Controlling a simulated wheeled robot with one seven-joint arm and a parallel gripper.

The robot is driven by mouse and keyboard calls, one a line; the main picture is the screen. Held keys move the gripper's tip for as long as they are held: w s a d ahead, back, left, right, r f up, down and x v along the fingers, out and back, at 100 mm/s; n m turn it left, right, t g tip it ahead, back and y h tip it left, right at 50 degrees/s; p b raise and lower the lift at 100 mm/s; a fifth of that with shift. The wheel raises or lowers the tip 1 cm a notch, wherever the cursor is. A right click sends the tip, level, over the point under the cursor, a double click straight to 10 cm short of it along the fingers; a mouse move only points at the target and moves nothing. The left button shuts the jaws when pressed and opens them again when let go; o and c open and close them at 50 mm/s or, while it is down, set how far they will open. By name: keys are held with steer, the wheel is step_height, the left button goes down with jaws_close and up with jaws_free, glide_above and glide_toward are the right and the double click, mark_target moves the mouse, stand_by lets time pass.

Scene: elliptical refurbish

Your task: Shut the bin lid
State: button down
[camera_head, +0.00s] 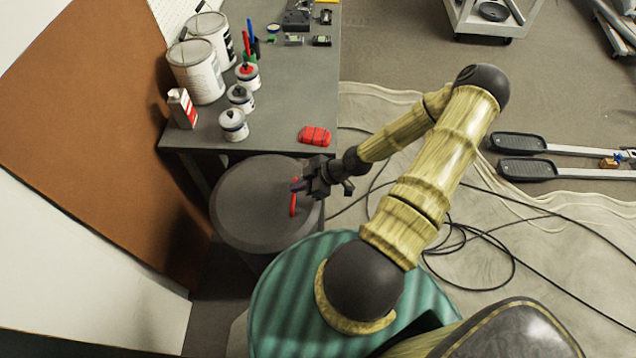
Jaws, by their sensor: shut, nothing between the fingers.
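The bin (250,220) stands on the floor at the near end of the workbench. Its round dark grey lid lies over the top and looks flat, though I cannot tell from this angle whether it is fully closed. A red handle (293,205) shows on the right part of the lid. My gripper (298,187) is shut and empty, over the right side of the lid beside the red handle. I cannot tell whether the fingers touch the lid or handle.
The grey workbench (290,90) behind the bin holds cans, small jars and a red object (314,135). A brown board (90,120) stands at left. Black cables (480,285) lie on the floor at right, near grey elliptical pedals (527,169).

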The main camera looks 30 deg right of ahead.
step_height(320, 180, up, 4)
steer(key=p, duration=0.4)
steer(key=s+d+f+b, duration=0.1)
steer(key=s+d, duration=0.4)
steer(key=d, duration=0.2)
steer(key=shift+s+d+f+b, duration=0.15)
steer(key=shift+d+f+b, duration=0.1)
steer(key=shift+f+b, duration=0.05)
stand_by(0.4)
steer(key=shift+a, duration=0.1)
